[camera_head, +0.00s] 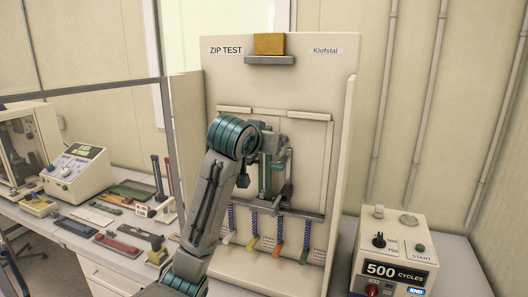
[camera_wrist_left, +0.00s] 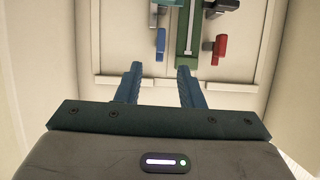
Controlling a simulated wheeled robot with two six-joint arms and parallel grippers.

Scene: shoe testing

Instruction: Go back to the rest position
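The cream zip test machine (camera_head: 340,85) stands in the middle of the head view. A green strip (camera_head: 264,178) is mounted upright on its front panel, and the strip also shows at the top of the left wrist view (camera_wrist_left: 183,40). My left arm reaches up in front of the machine and partly hides the panel and strip. My left gripper's two teal fingers (camera_wrist_left: 160,70) are apart with nothing between them, close to the panel. A blue part (camera_wrist_left: 160,42) and a red part (camera_wrist_left: 219,48) sit beside the strip. My right gripper is not in view.
A control box (camera_head: 398,248) reading 500 cycles, with END lit blue, stands at right. Several coloured straps (camera_head: 278,232) hang below the panel. The left bench holds a white instrument (camera_head: 78,172) and several flat samples (camera_head: 117,244). A yellow block (camera_head: 269,44) sits on the machine's upper shelf.

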